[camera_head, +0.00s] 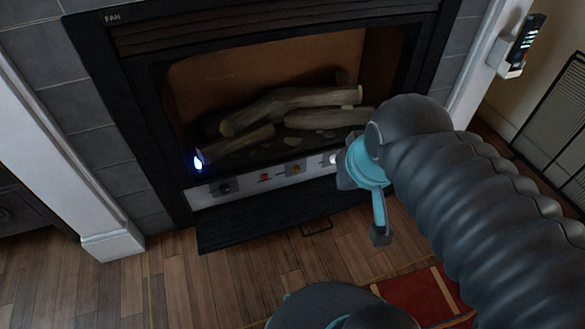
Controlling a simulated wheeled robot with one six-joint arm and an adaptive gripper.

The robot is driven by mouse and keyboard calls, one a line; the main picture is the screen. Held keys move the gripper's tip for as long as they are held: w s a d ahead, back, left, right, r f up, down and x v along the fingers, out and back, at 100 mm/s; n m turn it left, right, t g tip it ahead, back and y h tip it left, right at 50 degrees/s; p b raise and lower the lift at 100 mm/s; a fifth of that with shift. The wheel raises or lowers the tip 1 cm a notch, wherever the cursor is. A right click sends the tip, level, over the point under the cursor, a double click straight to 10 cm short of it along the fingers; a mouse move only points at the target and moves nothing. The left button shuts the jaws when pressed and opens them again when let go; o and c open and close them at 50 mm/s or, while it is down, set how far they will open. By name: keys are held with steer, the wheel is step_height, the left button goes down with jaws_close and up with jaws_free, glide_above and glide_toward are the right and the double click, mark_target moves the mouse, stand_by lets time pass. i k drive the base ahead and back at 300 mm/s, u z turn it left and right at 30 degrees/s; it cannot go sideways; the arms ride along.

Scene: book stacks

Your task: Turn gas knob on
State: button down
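A control panel (245,183) runs along the bottom of the fireplace opening. It has a dark knob (225,187) at left, a red control (264,178), a yellow control (295,169) and a pale round control (333,159) at right. I cannot read labels on these, so I cannot tell which one is the gas knob. My gripper (362,208), cyan with dark fingertips, is in front of the panel's right end. Its fingers look spread apart and nothing shows between them. It hides part of the panel's right end; whether it touches the panel is unclear.
A wall-mounted remote (526,40) is at upper right.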

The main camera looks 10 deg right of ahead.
mark_target(224, 188)
steer(key=u, duration=1.65)
steer(key=k, duration=0.7)
steer(key=z, duration=1.3)
